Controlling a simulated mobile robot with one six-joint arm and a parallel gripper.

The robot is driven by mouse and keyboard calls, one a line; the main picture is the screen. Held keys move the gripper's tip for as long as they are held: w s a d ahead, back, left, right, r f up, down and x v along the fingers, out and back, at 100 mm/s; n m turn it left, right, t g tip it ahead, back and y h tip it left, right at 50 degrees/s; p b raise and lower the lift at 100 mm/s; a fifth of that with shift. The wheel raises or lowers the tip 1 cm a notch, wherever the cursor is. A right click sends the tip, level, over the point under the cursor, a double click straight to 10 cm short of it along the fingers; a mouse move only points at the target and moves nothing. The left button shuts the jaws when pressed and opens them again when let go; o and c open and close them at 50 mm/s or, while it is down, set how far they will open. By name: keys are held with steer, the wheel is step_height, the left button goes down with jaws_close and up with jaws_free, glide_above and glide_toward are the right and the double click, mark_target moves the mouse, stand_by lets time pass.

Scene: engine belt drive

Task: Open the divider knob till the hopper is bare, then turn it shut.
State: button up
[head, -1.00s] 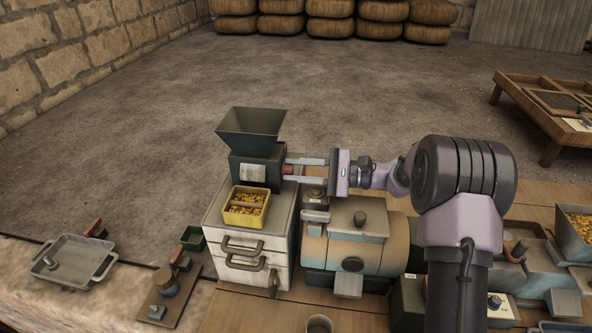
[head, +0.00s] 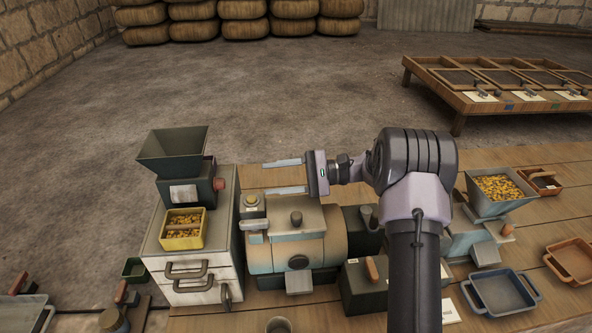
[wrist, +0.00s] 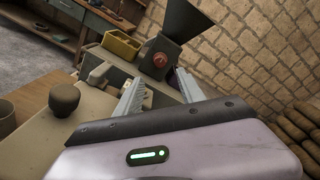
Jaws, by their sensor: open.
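The divider is a dark green box (head: 185,191) with a funnel hopper (head: 172,150) on top. The part of the hopper's inside that I see looks bare. Its red knob (head: 219,184) sticks out on the right side and also shows in the wrist view (wrist: 159,61), facing me. A yellow box (head: 184,243) with a middle partition holds yellow kernels in both halves, in front of the divider. My gripper (head: 268,177) is open and empty, to the right of the knob and apart from it. In the wrist view the knob lies beyond the fingertips.
A white drawer cabinet (head: 196,291) carries the divider. A rounded machine (head: 290,245) with a dark top knob stands below my gripper. Another hopper (head: 494,187) full of kernels stands at the right.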

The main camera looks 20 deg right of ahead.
steer(key=d, duration=0.3)
steer(key=s+d+p, duration=0.1)
steer(key=d, duration=0.1)
steer(key=shift+s+d+r, duration=0.1)
steer(key=shift+d+r, duration=0.05)
steer(key=shift+d, duration=0.25)
steer(key=s+a+r+n+g+h, duration=0.2)
steer(key=s+a+r+h, duration=0.2)
steer(key=s+a, duration=0.3)
steer(key=s+a+r+n+g+h, duration=0.15)
steer(key=s+a+r+h, duration=0.25)
steer(key=s, duration=0.4)
steer(key=s+d+n+t+h, duration=0.2)
steer(key=s+t+h, duration=0.4)
steer(key=s, duration=0.8)
steer(key=shift+s+f+n+h, duration=0.3)
steer(key=shift+s+n+h, duration=0.05)
steer(key=shift+n+h, duration=0.3)
